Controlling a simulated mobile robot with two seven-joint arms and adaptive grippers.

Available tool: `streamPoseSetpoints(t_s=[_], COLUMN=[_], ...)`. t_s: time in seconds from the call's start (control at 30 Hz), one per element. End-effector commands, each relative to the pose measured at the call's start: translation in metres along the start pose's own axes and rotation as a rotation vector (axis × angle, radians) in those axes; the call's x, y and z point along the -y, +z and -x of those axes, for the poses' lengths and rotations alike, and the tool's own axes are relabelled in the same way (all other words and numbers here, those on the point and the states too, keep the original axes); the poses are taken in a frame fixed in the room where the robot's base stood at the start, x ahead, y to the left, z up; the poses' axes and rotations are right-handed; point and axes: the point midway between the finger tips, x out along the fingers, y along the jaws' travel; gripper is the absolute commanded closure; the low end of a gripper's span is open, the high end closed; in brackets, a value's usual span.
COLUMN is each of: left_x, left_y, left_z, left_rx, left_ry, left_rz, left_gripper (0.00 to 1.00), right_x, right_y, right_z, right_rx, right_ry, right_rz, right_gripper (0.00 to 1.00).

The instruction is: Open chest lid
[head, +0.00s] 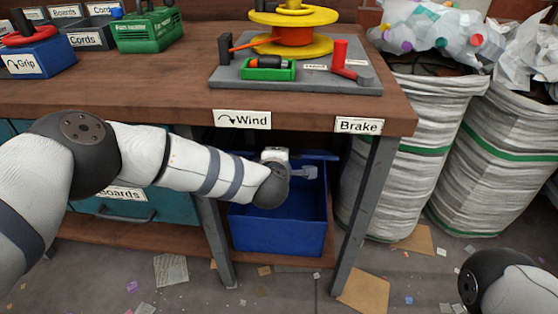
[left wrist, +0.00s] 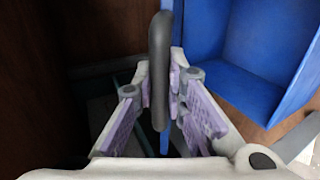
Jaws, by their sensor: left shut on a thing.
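A blue chest (head: 262,240) stands on the low shelf under the bench, its inside in view from above. Its blue walls also show at the right in the left wrist view (left wrist: 255,55). My left gripper (head: 306,172) reaches in under the bench top, above the chest. In the left wrist view, its purple-padded fingers (left wrist: 160,95) are shut on a dark grey bar handle (left wrist: 159,60). A thin blue strip shows behind the handle, perhaps the lid's edge. Most of the lid is hidden or cannot be told apart. My right gripper is out of view.
Bench legs (head: 362,215) stand on both sides of the chest, and the bench top (head: 150,85) is close above. A teal drawer (head: 105,208) is to the left. White sacks (head: 405,150) stand to the right. Paper scraps lie on the floor.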

Motion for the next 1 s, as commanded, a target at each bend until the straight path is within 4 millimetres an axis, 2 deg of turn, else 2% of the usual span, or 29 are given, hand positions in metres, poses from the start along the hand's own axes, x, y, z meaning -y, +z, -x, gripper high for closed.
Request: streamPoseSetpoints(t_s=[0.23,0.27,0.33,0.67,0.77,1.0], left_x=[-0.001,-0.001,-0.001,0.0,-0.001,-0.001], left_y=[0.0,0.0,0.0,0.0,0.0,0.001], left_z=[0.0,0.0,0.0,0.002,0.015,0.076], left_rx=[-0.001,-0.001,-0.001,-0.001,0.0,0.003], left_ry=[0.003,0.003,0.003,0.001,0.001,0.0], left_rz=[0.002,0.001,0.001,0.0,-0.001,0.0], left_gripper=[1.0,0.81,0.67,0.67,0.67,0.67], right_x=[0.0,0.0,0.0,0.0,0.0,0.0], right_y=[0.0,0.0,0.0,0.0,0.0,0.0], right_z=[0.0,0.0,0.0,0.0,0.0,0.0], right_rx=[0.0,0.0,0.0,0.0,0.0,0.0], right_ry=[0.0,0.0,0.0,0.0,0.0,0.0], right_rz=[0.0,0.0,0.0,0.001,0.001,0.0], right_gripper=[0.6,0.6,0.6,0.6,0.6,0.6])
